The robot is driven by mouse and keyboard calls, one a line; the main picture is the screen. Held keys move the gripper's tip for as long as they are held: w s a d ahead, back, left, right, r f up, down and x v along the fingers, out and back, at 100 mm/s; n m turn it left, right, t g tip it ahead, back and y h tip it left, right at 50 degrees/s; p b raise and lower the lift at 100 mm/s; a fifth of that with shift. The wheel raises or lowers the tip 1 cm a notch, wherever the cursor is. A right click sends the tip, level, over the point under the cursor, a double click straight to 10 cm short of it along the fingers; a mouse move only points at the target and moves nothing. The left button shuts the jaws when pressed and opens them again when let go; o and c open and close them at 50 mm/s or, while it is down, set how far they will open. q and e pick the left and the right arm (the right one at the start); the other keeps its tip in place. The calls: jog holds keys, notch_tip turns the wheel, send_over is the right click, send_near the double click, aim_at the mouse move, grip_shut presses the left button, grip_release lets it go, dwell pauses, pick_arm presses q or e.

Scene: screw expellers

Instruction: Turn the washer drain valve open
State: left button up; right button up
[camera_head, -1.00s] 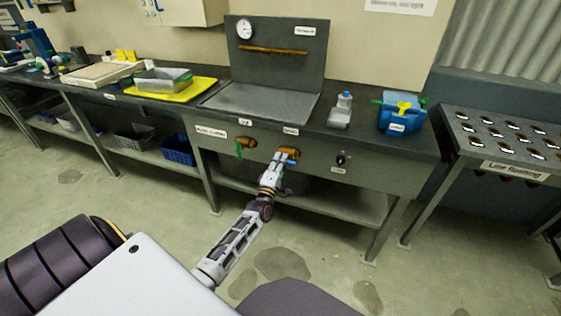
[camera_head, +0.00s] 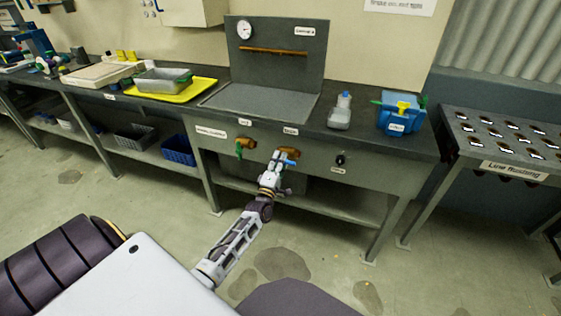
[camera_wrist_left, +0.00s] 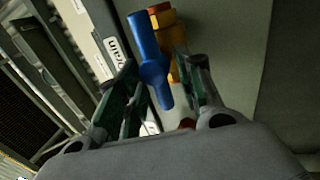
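The drain valve has an orange-brown body (camera_head: 292,151) and a blue lever handle, on the grey washer's front panel under a small label. In the left wrist view the blue handle (camera_wrist_left: 152,62) stands between my fingers, in front of the yellow-orange valve body (camera_wrist_left: 177,45). My left gripper (camera_head: 280,160) is at this valve; in the left wrist view its fingers (camera_wrist_left: 163,82) are apart on either side of the handle. The handle is nearer the left finger, and I cannot tell whether they touch. My right gripper is not in view.
A second valve with a green handle (camera_head: 239,150) sits left on the same panel. A dark knob (camera_head: 340,159) is to the right. A lower shelf (camera_head: 320,205) runs beneath. The counter holds a yellow tray (camera_head: 205,88), a bottle and a blue container (camera_head: 398,118).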

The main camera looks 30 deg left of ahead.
pick_arm(q)
jog(key=v, duration=1.1)
jog(key=shift+s, duration=0.35)
jog(key=shift+d, duration=0.15)
jog(key=shift+m, duration=0.3)
dwell(0.3)
jog(key=s+d+f+m+g+h, duration=0.25)
jog(key=d+f+m+g, duration=0.2)
jog(key=f+m, duration=0.45)
jog(key=s+d+f+m+g+h, duration=0.1)
jog(key=d+f+m+g+h, duration=0.3)
jog(key=f+m+g, duration=0.45)
jog(key=s+d+f+m+g, duration=0.1)
jog(key=s+d+f+g, duration=0.1)
jog(key=s, duration=0.5)
jog(key=s+d+f+m+g, duration=0.1)
jog(key=s+d+f+m, duration=0.1)
jog(key=s+d+f, duration=0.3)
jog(key=s+d+f+m+g+p, duration=0.1)
jog(key=s+d+f+m+g, duration=0.1)
jog(key=s+f, duration=0.4)
jog(key=s+d+y, duration=0.1)
jog(key=s, duration=0.1)
jog(key=shift+s+d+g, duration=0.3)
jog(key=shift+s, duration=0.05)
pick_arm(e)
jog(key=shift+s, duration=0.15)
